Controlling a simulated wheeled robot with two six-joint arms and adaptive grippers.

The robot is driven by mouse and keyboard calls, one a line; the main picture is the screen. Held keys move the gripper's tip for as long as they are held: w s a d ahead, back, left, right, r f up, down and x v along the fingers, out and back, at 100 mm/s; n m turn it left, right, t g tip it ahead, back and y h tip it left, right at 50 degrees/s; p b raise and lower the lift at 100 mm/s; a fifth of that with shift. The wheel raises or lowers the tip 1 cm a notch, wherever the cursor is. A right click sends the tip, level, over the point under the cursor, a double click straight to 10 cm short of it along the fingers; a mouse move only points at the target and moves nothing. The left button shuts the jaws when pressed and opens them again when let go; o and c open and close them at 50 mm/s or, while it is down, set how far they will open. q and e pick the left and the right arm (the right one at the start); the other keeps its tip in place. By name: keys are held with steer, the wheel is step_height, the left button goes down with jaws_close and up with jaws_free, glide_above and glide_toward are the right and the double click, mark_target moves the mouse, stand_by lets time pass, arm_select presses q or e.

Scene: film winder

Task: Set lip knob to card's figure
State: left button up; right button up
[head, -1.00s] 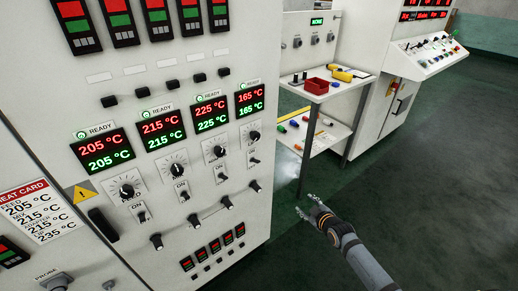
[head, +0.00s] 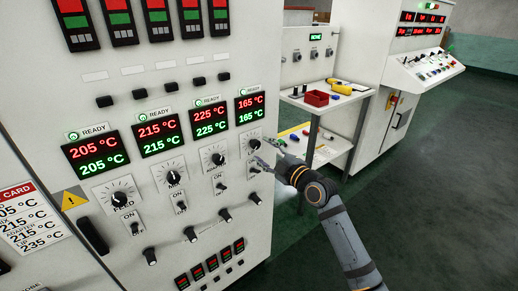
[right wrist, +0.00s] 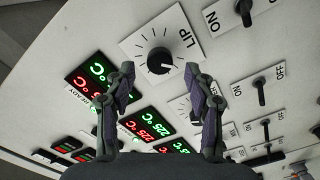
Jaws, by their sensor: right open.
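The LIP knob (right wrist: 160,60) is a black dial with a pointer on a white plate marked LIP; in the head view it (head: 255,144) is the rightmost dial of its row. The display above it (head: 250,108) reads 165 °C in red and green. The heat card (head: 30,222) at the far left gives LIP 235 °C. My right gripper (head: 261,152) is at the panel by this knob. In the right wrist view its open fingers (right wrist: 161,74) sit either side of the knob, with nothing held; contact cannot be told. My left gripper is not in view.
The FEED (head: 121,199), MIX (head: 173,177) and ADAPTER (head: 218,159) dials stand left of LIP. An ON/OFF switch (right wrist: 261,87) sits near my right fingers. A white cart (head: 330,150) with a red bin stands behind my right arm. The floor at right is clear.

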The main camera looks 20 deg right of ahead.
mark_target(257, 146)
steer(key=shift+x, duration=1.7)
jaws_close()
